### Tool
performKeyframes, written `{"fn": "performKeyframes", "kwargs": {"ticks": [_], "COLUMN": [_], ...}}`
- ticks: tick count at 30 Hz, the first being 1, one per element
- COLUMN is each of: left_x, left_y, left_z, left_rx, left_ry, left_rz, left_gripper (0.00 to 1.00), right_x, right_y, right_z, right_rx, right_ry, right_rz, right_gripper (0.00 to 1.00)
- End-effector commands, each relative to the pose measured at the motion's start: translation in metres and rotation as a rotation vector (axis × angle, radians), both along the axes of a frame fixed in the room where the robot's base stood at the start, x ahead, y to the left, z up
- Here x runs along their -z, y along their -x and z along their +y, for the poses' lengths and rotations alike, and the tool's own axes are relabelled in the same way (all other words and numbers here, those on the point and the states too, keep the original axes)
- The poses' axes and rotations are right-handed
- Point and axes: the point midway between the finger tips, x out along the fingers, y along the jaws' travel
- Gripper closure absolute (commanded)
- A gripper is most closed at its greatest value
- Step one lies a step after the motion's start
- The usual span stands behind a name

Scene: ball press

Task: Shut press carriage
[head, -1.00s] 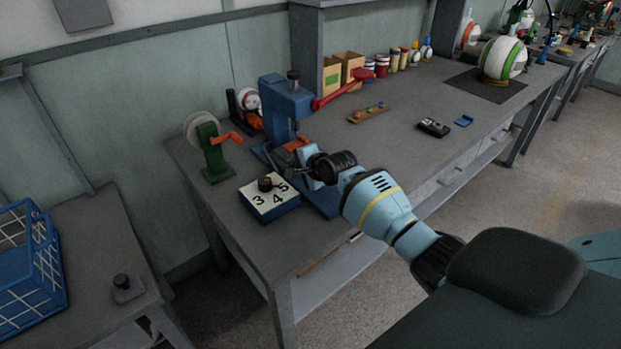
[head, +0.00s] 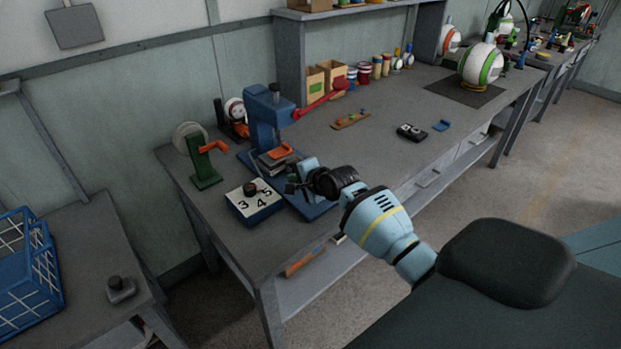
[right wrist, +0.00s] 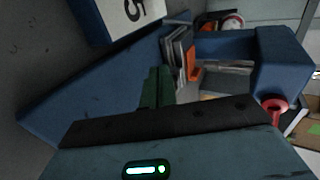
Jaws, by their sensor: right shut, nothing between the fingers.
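The blue press (head: 264,120) stands on the bench, with a red lever at its top. Its carriage (head: 270,163), grey plates with an orange part on top, sits low in the press between its column and my gripper. My right gripper (head: 291,184) is shut and empty, just in front of the carriage, above the blue base. In the right wrist view, the green fingers (right wrist: 157,88) are together, pointing at the grey carriage plates (right wrist: 176,52). I cannot tell whether they touch. The blue press frame (right wrist: 282,62) shows at the right there. My left gripper is not in view.
A blue block with a white numbered top (head: 254,202) and black knob stands just left of the gripper. A green stand with orange crank (head: 203,160) is farther left. A wooden strip (head: 350,120) and black device (head: 411,132) lie right. The bench's middle is mostly clear.

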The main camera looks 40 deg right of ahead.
Motion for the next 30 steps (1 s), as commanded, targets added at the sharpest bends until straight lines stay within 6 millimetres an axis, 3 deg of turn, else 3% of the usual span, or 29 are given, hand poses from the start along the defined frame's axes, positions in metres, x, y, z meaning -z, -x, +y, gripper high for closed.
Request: {"fn": "performKeyframes", "kwargs": {"ticks": [4,12,30], "left_x": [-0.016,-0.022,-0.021], "left_y": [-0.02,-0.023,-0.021], "left_z": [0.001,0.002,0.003], "left_rx": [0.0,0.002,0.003], "left_ry": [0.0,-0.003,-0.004], "left_rz": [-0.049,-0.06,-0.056], "left_gripper": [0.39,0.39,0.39], "right_x": [-0.016,-0.026,-0.027], "right_y": [0.021,0.044,0.047], "right_z": [-0.002,-0.004,-0.005], "right_rx": [0.0,0.001,0.001], "right_ry": [0.0,0.0,0.001], "right_rz": [-0.005,0.0,0.001], "right_gripper": [1.0,1.0,1.0]}}
